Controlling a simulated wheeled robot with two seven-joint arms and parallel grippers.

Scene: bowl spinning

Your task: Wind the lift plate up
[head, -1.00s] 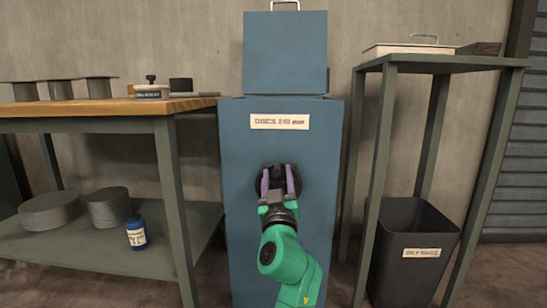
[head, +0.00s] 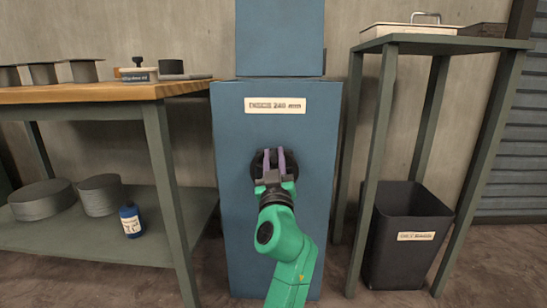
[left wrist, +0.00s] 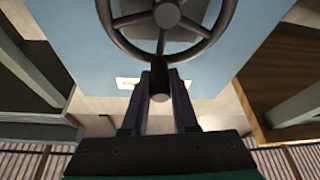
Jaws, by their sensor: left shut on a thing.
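A black spoked handwheel (head: 256,165) is on the front of the blue cabinet (head: 235,200). It also shows at the top of the left wrist view (left wrist: 215,35), with a hub and a round crank knob (left wrist: 160,97) at its lower rim. My left gripper (head: 273,158) is in front of the wheel and hides part of it. In the left wrist view its two purple-grey fingers (left wrist: 160,90) stand on either side of the knob, shut on it. I cannot make out a lift plate in these views. My right gripper is not in view.
A wooden-topped workbench (head: 100,93) stands at left, with metal pans and a blue bottle (head: 132,221) on its lower shelf. At right, a green stand (head: 440,44) holds a tray (head: 400,30), with a black bin (head: 410,215) below. Floor shows in front.

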